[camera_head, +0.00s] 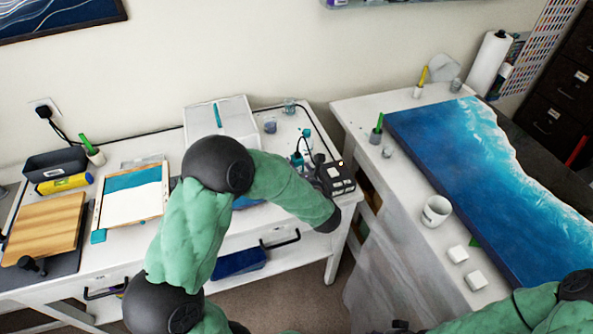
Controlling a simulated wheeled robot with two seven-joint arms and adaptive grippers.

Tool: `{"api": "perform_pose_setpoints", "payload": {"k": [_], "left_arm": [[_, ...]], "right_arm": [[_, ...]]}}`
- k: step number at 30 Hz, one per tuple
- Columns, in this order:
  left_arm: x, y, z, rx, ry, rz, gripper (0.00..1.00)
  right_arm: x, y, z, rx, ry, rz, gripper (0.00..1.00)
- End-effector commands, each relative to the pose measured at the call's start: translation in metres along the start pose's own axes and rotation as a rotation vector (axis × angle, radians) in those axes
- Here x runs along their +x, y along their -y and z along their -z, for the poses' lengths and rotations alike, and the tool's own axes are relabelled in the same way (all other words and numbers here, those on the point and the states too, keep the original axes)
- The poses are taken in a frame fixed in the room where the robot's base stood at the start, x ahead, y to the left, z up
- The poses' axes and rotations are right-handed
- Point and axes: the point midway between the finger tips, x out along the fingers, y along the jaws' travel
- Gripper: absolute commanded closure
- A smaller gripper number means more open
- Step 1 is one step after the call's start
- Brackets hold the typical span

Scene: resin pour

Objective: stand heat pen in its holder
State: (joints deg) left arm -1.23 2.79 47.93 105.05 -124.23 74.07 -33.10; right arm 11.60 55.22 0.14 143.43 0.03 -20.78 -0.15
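My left arm reaches over the left bench, and its dark wrist ends near the bench's right end. My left gripper (318,164) is dark and small there, beside a black box with pale squares (342,176). Whether its fingers are open or shut does not show. Small teal pieces (297,159) and a thin black cord lie just left of it. I cannot tell which of these is the heat pen or its holder, or whether the pen is held. My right forearm crosses the bottom right corner, and its gripper does not show.
A blue resin panel (452,158) lies on the right table with a white mug (436,211) and two white blocks. The left bench bears a white box (238,112), a framed piece (133,197), a wooden board (45,228) and small cups. A gap separates the tables.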

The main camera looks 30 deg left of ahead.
Motion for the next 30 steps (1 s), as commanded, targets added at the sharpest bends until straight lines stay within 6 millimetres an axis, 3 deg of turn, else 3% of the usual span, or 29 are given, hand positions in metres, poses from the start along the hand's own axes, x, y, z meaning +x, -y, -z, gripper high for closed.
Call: {"api": "perform_pose_setpoints", "payload": {"k": [14, 30], "left_arm": [[-0.01, 0.001, 0.001, 0.002, -0.002, 0.003, 0.26], [-0.103, 0.002, 0.0, 0.0, 0.0, 0.004, 0.26]], "right_arm": [[0.0, 0.0, 0.0, 0.0, 0.0, 0.0, 0.5], [0.0, 0.0, 0.0, 0.0, 0.0, 0.0, 0.5]]}}
